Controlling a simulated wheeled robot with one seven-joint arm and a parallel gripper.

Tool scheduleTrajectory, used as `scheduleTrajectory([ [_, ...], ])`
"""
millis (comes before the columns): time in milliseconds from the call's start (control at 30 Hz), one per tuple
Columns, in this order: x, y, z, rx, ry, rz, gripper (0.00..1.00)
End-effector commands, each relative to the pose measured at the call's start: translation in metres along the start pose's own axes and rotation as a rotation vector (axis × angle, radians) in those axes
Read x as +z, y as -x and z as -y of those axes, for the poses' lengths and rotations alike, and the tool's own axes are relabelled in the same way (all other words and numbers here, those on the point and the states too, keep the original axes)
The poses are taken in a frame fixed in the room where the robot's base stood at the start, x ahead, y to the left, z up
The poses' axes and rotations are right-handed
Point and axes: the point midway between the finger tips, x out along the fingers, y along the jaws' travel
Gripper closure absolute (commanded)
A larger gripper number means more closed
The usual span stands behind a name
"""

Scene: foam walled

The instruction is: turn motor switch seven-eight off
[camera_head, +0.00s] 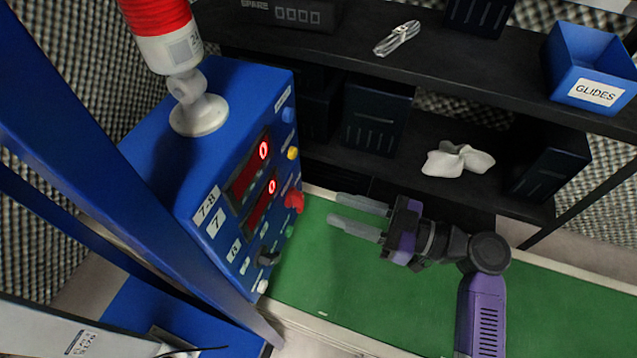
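A blue control box (225,150) labelled 7-8 stands at the left. Its front panel faces right and carries two dark displays, each showing a red 0. A black rotary knob (268,257) sits low on the panel; its pointing direction is too small to tell. A red mushroom button (294,200) sticks out at the panel's right side. I cannot tell for sure which control is the motor switch. My gripper (334,209) is to the right of the panel, above the green surface. Its two grey fingers are apart and point left toward the box, with nothing between them.
A red and white lamp (178,60) stands on the box. Blue frame posts (110,190) cross the left side. Dark shelves (440,75) behind hold a blue GLIDES bin (590,65) and a white object (457,160). The green surface (400,300) is mostly clear.

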Motion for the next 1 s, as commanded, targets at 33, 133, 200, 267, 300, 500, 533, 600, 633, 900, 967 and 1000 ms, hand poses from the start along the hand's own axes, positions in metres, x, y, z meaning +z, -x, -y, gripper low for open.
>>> scheduleTrajectory([
  [33, 0.001, -0.001, 0.003, -0.01, 0.021, 0.003, 0.65],
  [133, 0.0, -0.006, 0.003, -0.012, 0.04, 0.005, 0.65],
  [200, 0.0, -0.014, 0.003, -0.011, 0.04, 0.005, 0.65],
  [267, 0.0, -0.022, 0.003, -0.012, 0.04, 0.006, 0.65],
  [300, -0.001, -0.029, 0.003, -0.011, 0.04, 0.006, 0.65],
  [500, 0.0, -0.059, 0.003, -0.009, 0.038, 0.006, 0.65],
  [533, 0.0, -0.062, 0.003, -0.009, 0.037, 0.006, 0.65],
  [600, 0.0, -0.07, 0.003, -0.009, 0.038, 0.006, 0.65],
  [633, 0.0, -0.072, 0.003, -0.008, 0.038, 0.006, 0.65],
  [900, 0.002, -0.078, 0.002, -0.006, 0.038, 0.006, 0.65],
  [967, 0.002, -0.078, 0.002, -0.006, 0.038, 0.006, 0.65],
  [1000, 0.002, -0.078, 0.002, -0.006, 0.038, 0.007, 0.65],
])
